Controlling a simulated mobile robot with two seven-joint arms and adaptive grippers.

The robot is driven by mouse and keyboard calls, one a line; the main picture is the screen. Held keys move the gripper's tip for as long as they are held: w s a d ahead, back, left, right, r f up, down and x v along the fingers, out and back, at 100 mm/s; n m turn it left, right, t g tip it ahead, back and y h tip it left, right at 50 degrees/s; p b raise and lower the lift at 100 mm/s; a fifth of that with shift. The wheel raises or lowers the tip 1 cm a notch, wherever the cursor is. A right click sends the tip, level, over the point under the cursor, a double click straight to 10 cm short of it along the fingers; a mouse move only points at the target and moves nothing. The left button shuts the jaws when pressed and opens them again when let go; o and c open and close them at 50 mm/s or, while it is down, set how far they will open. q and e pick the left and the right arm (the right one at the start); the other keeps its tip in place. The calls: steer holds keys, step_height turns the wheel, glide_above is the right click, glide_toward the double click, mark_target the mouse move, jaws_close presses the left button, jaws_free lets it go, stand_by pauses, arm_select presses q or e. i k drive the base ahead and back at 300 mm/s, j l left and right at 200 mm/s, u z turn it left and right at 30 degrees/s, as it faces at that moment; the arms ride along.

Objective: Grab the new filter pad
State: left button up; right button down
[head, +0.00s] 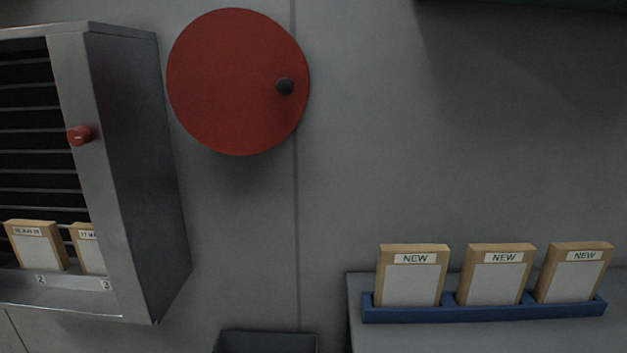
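Three new filter pads stand upright side by side in a blue rack (485,313) at the lower right. Each has a tan frame, a pale face and a label reading "NEW": the left pad (411,283), the middle pad (496,282) and the right pad (572,280). Their lower edges are hidden by the rack's front. Neither of my grippers is in the head view.
The rack stands on a grey ledge (358,330). A metal cabinet (145,160) at the left has a red knob (79,135) and two dated pads (36,247) in numbered places. A red disc (235,80) is on the wall. A dark bin (267,343) shows at the bottom.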

mark_target(413, 276)
steer(key=k+l, duration=0.15)
steer(key=k, duration=0.3)
steer(key=k+l, duration=0.1)
steer(key=k, duration=0.3)
